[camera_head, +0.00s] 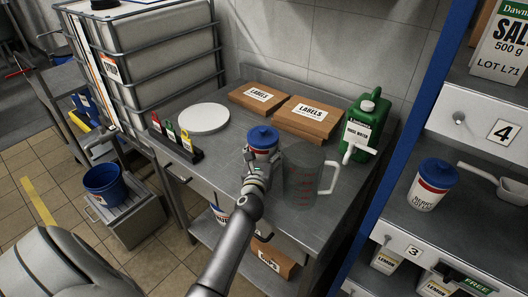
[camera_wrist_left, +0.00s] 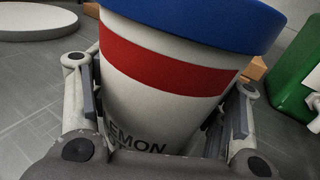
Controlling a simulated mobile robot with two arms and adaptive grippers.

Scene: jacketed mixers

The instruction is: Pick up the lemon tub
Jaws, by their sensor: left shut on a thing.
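The lemon tub (camera_head: 263,138) is white with a red band and a blue lid, at the steel table's middle. In the left wrist view the lemon tub (camera_wrist_left: 165,75) fills the middle, with "EMON" readable on its side. My left gripper (camera_head: 262,160) is shut on it, with one finger on each side of the tub's body in the left wrist view (camera_wrist_left: 165,110). The tub looks about upright. Its base is hidden, so I cannot tell whether it touches the table. My right gripper is not in view.
A clear jug (camera_head: 303,185) stands close right of the tub. A green jerrycan (camera_head: 366,120), two label boxes (camera_head: 305,117), a white disc (camera_head: 204,118) and a rack with coloured tags (camera_head: 175,140) share the table (camera_head: 225,170). Shelves with a berry tub (camera_head: 432,183) stand right.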

